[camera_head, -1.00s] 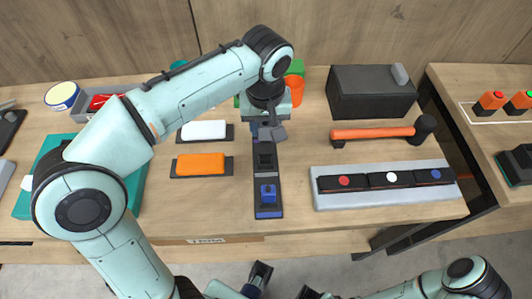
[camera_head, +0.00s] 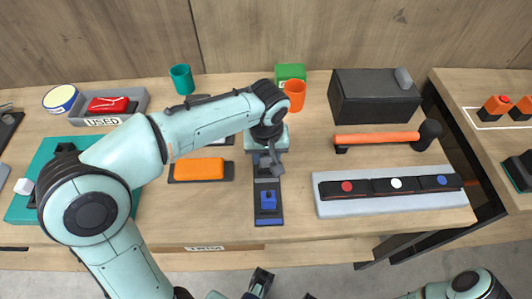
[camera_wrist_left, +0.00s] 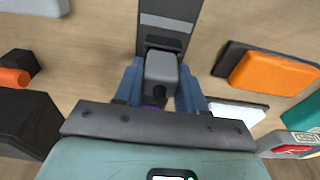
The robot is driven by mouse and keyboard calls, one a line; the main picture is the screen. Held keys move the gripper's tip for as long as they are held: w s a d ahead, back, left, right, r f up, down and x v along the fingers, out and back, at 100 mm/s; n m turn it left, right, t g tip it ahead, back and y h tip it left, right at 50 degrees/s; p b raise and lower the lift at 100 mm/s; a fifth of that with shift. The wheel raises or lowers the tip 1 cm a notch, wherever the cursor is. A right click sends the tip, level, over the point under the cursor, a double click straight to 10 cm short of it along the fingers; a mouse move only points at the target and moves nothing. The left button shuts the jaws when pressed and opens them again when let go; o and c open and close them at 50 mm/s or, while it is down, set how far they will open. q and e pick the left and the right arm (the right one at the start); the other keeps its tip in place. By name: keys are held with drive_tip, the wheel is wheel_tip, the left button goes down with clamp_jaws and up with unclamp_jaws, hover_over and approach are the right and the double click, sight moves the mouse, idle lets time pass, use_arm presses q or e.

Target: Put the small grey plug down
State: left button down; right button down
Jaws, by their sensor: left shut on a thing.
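My left gripper (camera_head: 266,163) is shut on the small grey plug (camera_wrist_left: 161,76), which sits between its blue fingers (camera_wrist_left: 160,92) in the left wrist view. The plug also shows in the head view (camera_head: 277,169). It is over the dark strip holder (camera_head: 269,221), beside or above the strip's middle part; I cannot tell whether it touches. The arm and gripper hide the strip's far part.
An orange block (camera_head: 199,169) on a dark base lies left of the strip. An orange cup (camera_head: 294,95), green block (camera_head: 290,73) and black box (camera_head: 372,97) stand behind. A grey button panel (camera_head: 390,205) and an orange-handled bar (camera_head: 376,139) are right.

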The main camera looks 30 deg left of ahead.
sight(266, 158)
use_arm(q)
drive_tip(key=shift+f, duration=0.2)
drive_tip(key=c, duration=0.7)
unclamp_jaws()
drive_tip(key=shift+o, duration=0.2)
drive_tip(key=shift+r, duration=0.2)
wheel_tip(266, 158, up, 12)
drive_tip(key=s+p, duration=0.1)
drive_tip(key=p, duration=0.1)
drive_tip(key=shift+s+d+p, duration=0.15)
drive_tip(key=shift+d+p, duration=0.25)
